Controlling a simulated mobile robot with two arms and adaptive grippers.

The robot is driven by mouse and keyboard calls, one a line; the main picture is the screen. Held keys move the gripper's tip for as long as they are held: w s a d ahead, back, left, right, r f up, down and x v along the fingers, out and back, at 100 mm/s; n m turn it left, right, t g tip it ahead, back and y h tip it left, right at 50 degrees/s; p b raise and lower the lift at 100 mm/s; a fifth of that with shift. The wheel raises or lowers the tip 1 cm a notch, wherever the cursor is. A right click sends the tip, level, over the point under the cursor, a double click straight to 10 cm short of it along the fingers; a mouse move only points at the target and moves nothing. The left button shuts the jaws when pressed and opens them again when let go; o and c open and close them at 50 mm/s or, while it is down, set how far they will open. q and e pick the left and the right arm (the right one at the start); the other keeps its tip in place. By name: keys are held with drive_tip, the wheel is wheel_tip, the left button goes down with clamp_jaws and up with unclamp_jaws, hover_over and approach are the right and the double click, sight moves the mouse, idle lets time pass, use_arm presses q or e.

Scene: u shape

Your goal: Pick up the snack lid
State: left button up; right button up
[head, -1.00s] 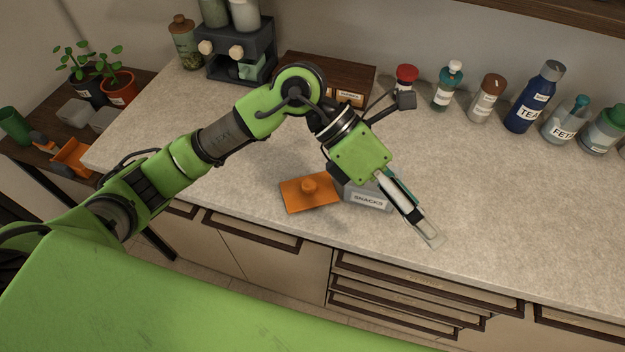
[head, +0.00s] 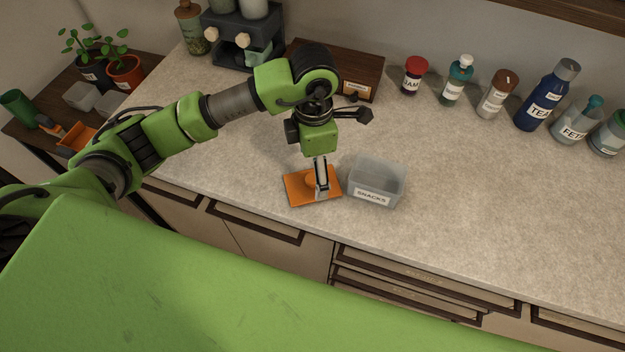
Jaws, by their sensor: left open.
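The snack lid (head: 298,194) is an orange square plate with a round knob, lying on the countertop near its front edge. My left gripper (head: 321,190) points down over the lid, its fingers beside and partly in front of the knob. It is open, and I cannot tell whether a finger touches the lid. The open, clear snack box (head: 374,197) labelled SNACKS stands just right of the lid. My right gripper is not in view.
A row of jars and bottles, including a blue tea bottle (head: 546,97), stands along the back wall. A wooden box (head: 365,72) and a dark coffee machine (head: 233,38) are behind my arm. The counter (head: 480,190) right of the snack box is clear.

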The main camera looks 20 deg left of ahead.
sight(312, 178)
use_arm(q)
drive_tip(key=shift+f+p, duration=0.45)
drive_tip(key=shift+f, duration=0.05)
wheel_tip(312, 178, down, 4)
drive_tip(key=shift+w+a+r+p, duration=0.1)
drive_tip(key=shift+a+r+p, duration=0.05)
drive_tip(key=shift+p, duration=0.85)
drive_tip(key=shift+f, duration=0.5)
drive_tip(key=c, duration=1.2)
